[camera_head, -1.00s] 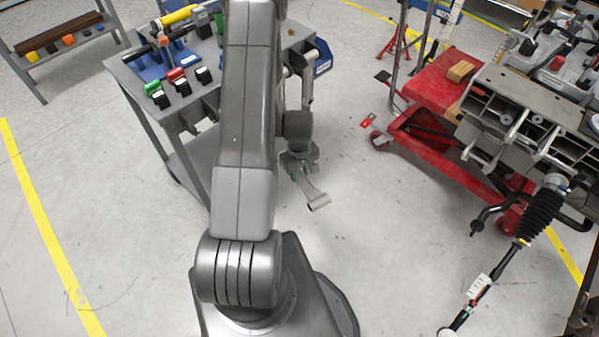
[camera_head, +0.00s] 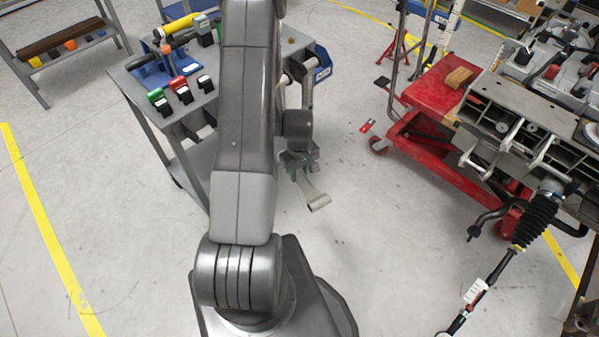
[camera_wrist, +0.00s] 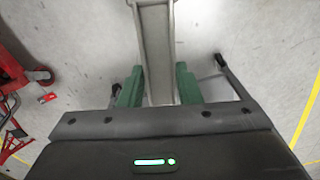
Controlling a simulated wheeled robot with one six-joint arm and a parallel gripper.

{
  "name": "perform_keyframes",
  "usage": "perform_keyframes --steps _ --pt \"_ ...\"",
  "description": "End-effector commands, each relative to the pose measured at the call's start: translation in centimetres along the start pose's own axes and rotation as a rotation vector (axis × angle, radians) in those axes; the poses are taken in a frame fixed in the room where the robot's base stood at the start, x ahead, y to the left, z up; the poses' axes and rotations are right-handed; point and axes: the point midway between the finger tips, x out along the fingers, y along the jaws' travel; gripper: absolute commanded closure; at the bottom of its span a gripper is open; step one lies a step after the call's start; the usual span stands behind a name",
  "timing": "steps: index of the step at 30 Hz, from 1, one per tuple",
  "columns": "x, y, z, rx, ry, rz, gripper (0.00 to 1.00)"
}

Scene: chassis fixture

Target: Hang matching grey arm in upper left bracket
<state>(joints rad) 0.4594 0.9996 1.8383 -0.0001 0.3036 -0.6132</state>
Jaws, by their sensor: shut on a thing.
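My gripper (camera_head: 300,172) is shut on a light grey arm (camera_head: 317,200) and holds it above the open floor, between the tool cart and the red lift. In the wrist view the grey arm (camera_wrist: 156,50) stands between the two green fingertips of my gripper (camera_wrist: 158,85) and runs out past the top edge. The chassis fixture (camera_head: 510,125) is on the right, with brackets along its near side and similar pale arms (camera_head: 541,150) on it. I cannot tell which bracket is the upper left one. My own arm covers part of the middle of the head view.
A grey tool cart (camera_head: 125,68) with tools and a blue bin (camera_head: 322,62) stands at upper left. A red lift (camera_head: 425,95) is under the fixture, with a wood block (camera_head: 459,77) on it. A black boot and rod (camera_head: 535,220) reach out at lower right.

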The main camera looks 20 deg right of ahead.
Motion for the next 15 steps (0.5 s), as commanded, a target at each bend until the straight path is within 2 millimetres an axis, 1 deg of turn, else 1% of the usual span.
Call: perform_keyframes --steps 1,15 --pt "-0.4 0.0 0.0 0.0 0.001 0.001 1.0" --pt "-2.1 0.0 0.0 0.0 0.001 0.0 1.0"
